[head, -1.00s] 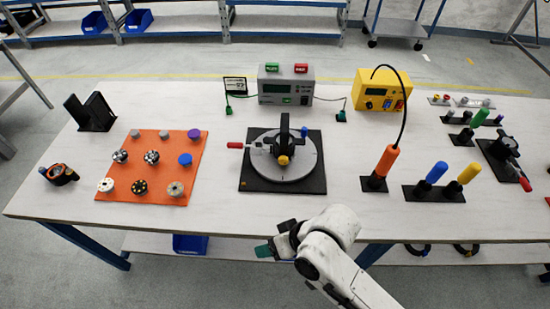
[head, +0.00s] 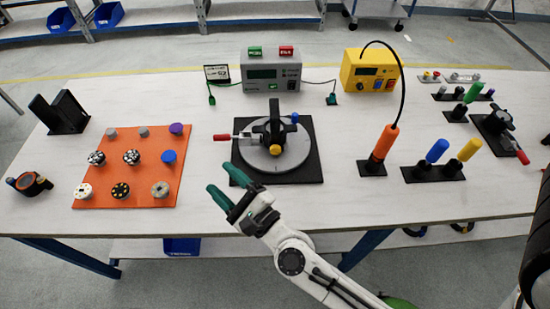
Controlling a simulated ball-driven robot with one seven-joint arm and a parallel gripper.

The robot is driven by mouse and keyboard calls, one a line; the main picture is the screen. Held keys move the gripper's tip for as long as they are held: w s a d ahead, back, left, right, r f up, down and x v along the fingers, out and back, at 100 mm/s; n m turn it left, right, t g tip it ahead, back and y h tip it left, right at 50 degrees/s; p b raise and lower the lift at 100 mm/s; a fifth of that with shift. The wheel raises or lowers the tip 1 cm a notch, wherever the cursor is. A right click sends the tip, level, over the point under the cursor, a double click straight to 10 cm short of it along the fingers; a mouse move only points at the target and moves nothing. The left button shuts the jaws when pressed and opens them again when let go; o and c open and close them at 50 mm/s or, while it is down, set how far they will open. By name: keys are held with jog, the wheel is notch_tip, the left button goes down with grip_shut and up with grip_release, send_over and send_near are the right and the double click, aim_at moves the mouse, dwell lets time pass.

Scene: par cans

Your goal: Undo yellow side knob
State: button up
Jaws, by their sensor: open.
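A black upright fixture (head: 273,125) stands on a round grey disc (head: 255,160) on a black square base plate (head: 308,172) in the middle of the table. A small yellow knob (head: 275,150) shows low on its near side, and a blue knob (head: 294,118) is at its upper right. A red-handled clamp (head: 222,137) points left from the disc. My gripper (head: 224,182), with green fingers, is open and empty. In the picture it is at the plate's front left corner, apart from the yellow knob.
An orange board (head: 122,185) with several knobs lies to the left. Grey (head: 272,72) and yellow (head: 370,72) instrument boxes stand behind. An orange-handled tool (head: 383,145) and blue (head: 436,152) and yellow (head: 468,150) handles stand right. The table front between them is clear.

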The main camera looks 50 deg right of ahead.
jog(key=s+d+f+m+g+h, duration=0.25)
jog(key=d+m+h, duration=0.35)
jog(key=m, duration=0.4)
jog(key=m+g+h+b, duration=0.2)
jog(key=m+g+h, duration=0.4)
jog(key=m, duration=0.5)
send_near(276, 151)
jog(key=p+x, duration=0.2)
jog(key=x, duration=0.6)
jog(key=shift+w+d+f, duration=0.1)
jog(key=shift+c, duration=0.4)
jog(key=c, duration=1)
jog(key=shift+n+p, duration=0.3)
jog(key=shift+p, duration=0.1)
